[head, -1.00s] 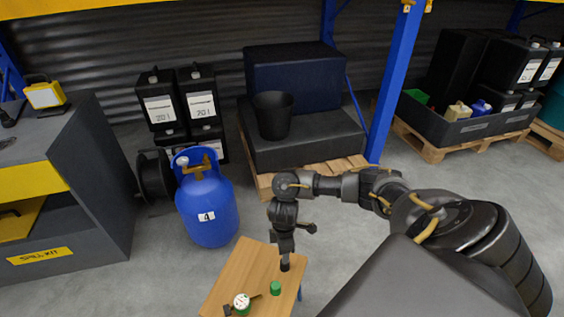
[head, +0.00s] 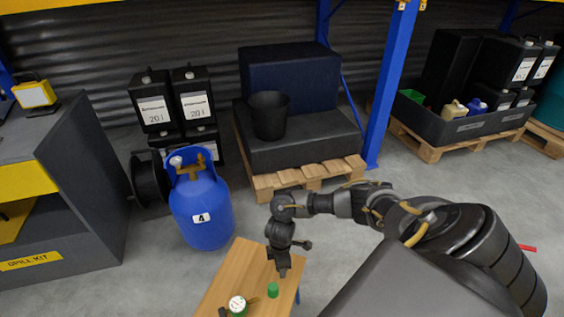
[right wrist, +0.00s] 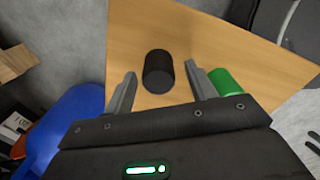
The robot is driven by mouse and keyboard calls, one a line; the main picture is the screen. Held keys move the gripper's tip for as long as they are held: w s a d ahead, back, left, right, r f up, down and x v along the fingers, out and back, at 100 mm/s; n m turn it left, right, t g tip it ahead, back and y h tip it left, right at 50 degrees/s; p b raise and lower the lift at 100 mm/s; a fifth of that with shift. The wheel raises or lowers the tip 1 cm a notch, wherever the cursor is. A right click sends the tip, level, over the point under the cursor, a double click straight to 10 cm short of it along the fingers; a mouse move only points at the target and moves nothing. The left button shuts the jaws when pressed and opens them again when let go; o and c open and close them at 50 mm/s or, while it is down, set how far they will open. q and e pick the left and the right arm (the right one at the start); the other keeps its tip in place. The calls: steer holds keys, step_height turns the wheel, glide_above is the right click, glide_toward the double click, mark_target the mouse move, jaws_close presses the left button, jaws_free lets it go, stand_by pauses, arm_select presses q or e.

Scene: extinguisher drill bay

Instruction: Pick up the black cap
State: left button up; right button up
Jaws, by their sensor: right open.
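The black cap (right wrist: 158,72) is a short dark cylinder on the wooden table in the right wrist view. It lies between the two open fingers of my right gripper (right wrist: 160,80), slightly beyond their tips, with gaps on both sides. In the head view my right gripper (head: 283,272) points down close over the table, and I cannot make out the cap apart from its dark fingers.
A green cylinder (head: 272,290) stands on the wooden table (head: 236,268), close outside the right finger in the wrist view. A round white-faced green item (head: 238,304) is near the table's front. A blue gas cylinder (head: 200,208) stands left of the table.

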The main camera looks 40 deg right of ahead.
steer(key=shift+f, duration=0.45)
arm_select(q)
steer(key=shift+w+r, duration=0.1)
steer(key=shift+r, duration=0.3)
arm_select(e)
steer(key=c, duration=1.1)
steer(key=shift+r, duration=0.1)
steer(key=shift+r, duration=0.25)
step_height(320, 180, up, 9)
steer(key=p, duration=0.3)
steer(key=shift+f+p, duration=0.15)
steer(key=shift+p, duration=0.2)
arm_select(q)
steer(key=s+a+f, duration=0.2)
steer(key=s+f, duration=0.3)
steer(key=f, duration=0.4)
steer(key=shift+f+g, duration=0.15)
steer(key=shift+g, duration=0.15)
arm_select(e)
steer(key=shift+r, duration=0.35)
